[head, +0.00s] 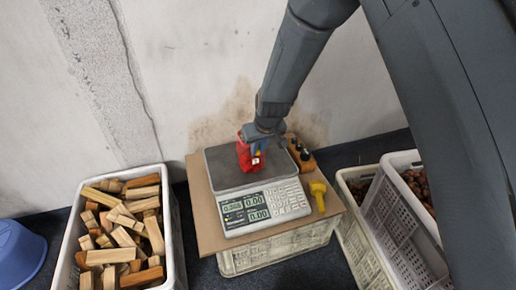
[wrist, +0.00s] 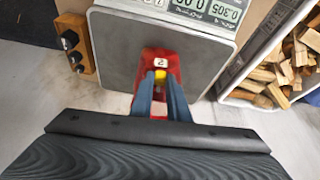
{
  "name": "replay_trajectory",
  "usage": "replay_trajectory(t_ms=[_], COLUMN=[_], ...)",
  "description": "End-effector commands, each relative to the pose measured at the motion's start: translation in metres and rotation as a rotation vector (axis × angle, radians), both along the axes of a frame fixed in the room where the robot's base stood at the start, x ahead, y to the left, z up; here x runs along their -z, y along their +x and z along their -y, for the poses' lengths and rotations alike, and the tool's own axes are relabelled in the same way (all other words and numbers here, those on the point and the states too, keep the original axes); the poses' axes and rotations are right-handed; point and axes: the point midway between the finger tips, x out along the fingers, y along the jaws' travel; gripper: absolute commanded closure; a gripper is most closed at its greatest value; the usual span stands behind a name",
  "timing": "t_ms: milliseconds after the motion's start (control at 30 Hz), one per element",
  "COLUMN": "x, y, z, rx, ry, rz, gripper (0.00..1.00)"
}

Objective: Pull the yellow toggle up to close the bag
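The red bag (head: 243,154) stands on the metal plate of the scale (head: 222,172). In the wrist view the red bag (wrist: 158,56) has a white label with a 2 on it. The yellow toggle (wrist: 160,74) is just below that label, at the bag's neck. My gripper (wrist: 161,78) has its blue fingers on either side of the toggle, with red cloth between them. I cannot tell whether the fingers press on the toggle. In the head view my gripper (head: 257,147) reaches down over the bag and partly hides it.
The scale stands on a board over a white crate (head: 280,254). A wooden block with black knobs (head: 301,154) and a yellow tool (head: 318,194) lie right of it. A wood-block crate (head: 68,240) is left, a chestnut crate (head: 402,160) right, and a blue bowl (head: 20,252) far left.

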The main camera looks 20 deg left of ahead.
Motion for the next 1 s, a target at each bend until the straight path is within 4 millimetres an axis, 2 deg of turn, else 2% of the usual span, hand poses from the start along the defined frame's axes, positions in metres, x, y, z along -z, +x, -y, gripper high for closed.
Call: replay_trajectory(t_ms=[33,67,467,567,833,1000], x=[0.000,0.000,-0.001,-0.008,-0.044,-0.051], y=[0.000,0.000,0.000,0.000,0.000,0.000], z=[0.000,0.000,0.000,0.000,0.000,0.000], rx=[0.000,0.000,0.000,0.000,0.000,0.000], ry=[0.000,0.000,0.000,0.000,0.001,0.001], rz=[0.000,0.000,0.000,0.000,0.002,0.001], gripper=[0.96,1.00,1.00,1.00,1.00,1.00])
